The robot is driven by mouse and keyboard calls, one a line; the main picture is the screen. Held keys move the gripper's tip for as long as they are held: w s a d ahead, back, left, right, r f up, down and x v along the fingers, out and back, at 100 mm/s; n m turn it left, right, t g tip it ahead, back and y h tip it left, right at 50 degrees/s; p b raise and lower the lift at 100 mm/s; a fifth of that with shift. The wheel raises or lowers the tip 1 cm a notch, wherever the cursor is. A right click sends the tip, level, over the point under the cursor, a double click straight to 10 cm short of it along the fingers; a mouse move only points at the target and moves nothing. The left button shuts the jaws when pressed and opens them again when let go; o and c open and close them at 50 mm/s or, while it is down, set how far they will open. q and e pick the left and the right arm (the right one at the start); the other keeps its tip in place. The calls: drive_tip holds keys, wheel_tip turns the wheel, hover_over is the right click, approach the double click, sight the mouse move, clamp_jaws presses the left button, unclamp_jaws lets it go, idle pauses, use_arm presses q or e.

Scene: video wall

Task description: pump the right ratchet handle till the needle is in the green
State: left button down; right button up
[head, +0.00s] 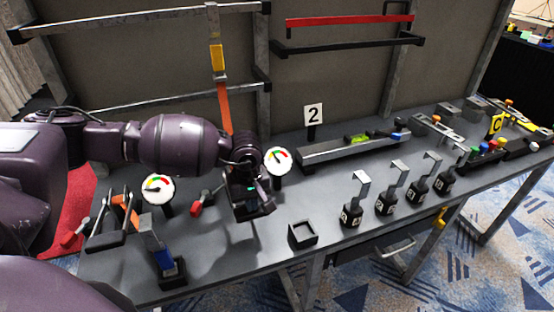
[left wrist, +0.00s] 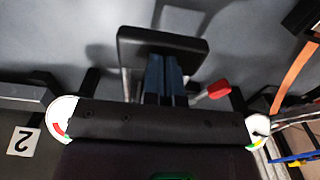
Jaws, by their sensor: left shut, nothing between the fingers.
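My left gripper (head: 254,204) is over the right ratchet, its arm coming in from the left. In the left wrist view its blue fingers (left wrist: 165,82) are shut together with nothing between them. A dark bar on metal arms (left wrist: 163,45) lies just beyond the fingertips; I cannot tell if they touch. A red-tipped lever (head: 200,203) sticks out left of the gripper, and it shows in the wrist view (left wrist: 212,92). The right gauge (head: 278,160) is white with red and green marks; its needle is too small to read. The gripper hides much of the ratchet. My right gripper is not in view.
The left ratchet (head: 105,232) and left gauge (head: 158,188) stand to the left. A blue-banded stand (head: 163,258) is near the front edge. An orange strap (head: 224,105) hangs behind. An open square tray (head: 303,234) and several numbered hooks (head: 352,210) stand to the right.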

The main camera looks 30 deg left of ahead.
use_arm(q)
drive_tip(key=shift+a+f+b, duration=0.15)
drive_tip(key=shift+f+b, duration=1.25)
drive_tip(key=shift+f, duration=1.9)
drive_tip(key=shift+r, duration=0.45)
wheel_tip(320, 180, up, 10)
drive_tip(key=p, duration=0.4)
drive_tip(key=shift+p, duration=0.3)
drive_tip(key=shift+f, duration=0.1)
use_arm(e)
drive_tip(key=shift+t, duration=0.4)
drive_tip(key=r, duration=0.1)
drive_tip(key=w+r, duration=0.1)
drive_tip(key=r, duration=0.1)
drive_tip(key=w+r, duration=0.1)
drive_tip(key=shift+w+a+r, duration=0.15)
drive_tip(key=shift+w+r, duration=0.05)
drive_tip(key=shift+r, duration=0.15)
